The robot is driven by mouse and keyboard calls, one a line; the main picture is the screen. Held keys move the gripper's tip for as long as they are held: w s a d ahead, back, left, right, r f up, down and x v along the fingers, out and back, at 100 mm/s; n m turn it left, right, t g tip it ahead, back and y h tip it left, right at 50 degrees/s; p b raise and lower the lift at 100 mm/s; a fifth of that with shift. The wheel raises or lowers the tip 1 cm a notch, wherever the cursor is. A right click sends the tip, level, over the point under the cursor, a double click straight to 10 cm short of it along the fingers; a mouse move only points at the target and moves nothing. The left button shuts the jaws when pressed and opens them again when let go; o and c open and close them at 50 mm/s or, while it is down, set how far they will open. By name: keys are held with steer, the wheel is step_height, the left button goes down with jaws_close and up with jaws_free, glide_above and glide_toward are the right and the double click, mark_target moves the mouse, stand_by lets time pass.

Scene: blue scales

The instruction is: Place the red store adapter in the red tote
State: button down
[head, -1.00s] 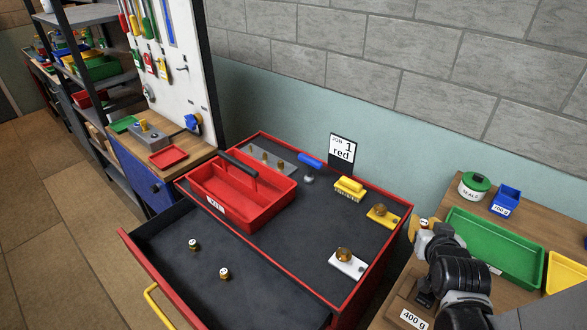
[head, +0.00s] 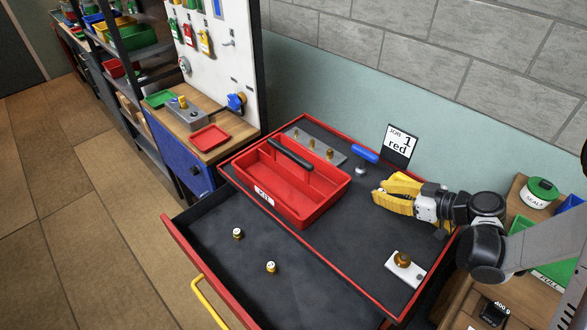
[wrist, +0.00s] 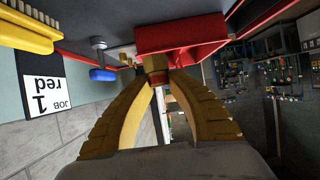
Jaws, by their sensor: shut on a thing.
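My gripper (head: 378,192) is over the right half of the red cart's top, to the right of the red tote, with its yellow fingers pointing left. In the wrist view, my gripper (wrist: 160,80) is shut on a small brass piece with a red band, the red store adapter (wrist: 157,74). The adapter is hard to make out in the head view. The red tote (head: 292,207), with a black handle and a label on its front, stands on the cart's top at the back left. It also shows past the fingertips in the wrist view (wrist: 185,42), apart from the adapter.
A blue-handled tool (head: 365,154), a "JOB 1 red" sign (head: 398,145) and a grey plate (head: 300,134) with brass fittings stand behind. A white block (head: 405,268) with a brass knob is at right. The open drawer (head: 220,255) holds two small brass pieces.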

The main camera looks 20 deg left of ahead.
steer(key=w+a+f+t+y+b, duration=0.1)
steer(key=w+a+f+y+b, duration=0.1)
steer(key=a+f+y+b, duration=0.15)
steer(key=b, duration=0.3)
glide_above(314, 184)
steer(key=f, duration=0.3)
steer(key=shift+s+d+h, duration=0.15)
steer(key=shift+d+h, duration=0.1)
steer(key=shift+d, duration=0.15)
steer(key=shift+a+f, duration=0.15)
steer(key=shift+f, duration=0.35)
steer(key=shift+a+b, duration=0.1)
steer(key=shift+b, duration=0.2)
steer(key=g+h+b, duration=0.1)
steer(key=h, duration=0.2)
steer(key=shift+a, duration=0.2)
steer(key=f, duration=0.1)
steer(key=f+b, duration=0.1)
steer(key=f, duration=0.1)
steer(key=shift+w, duration=0.2)
steer(key=shift+s+d+r, duration=0.1)
steer(key=shift+r, duration=0.05)
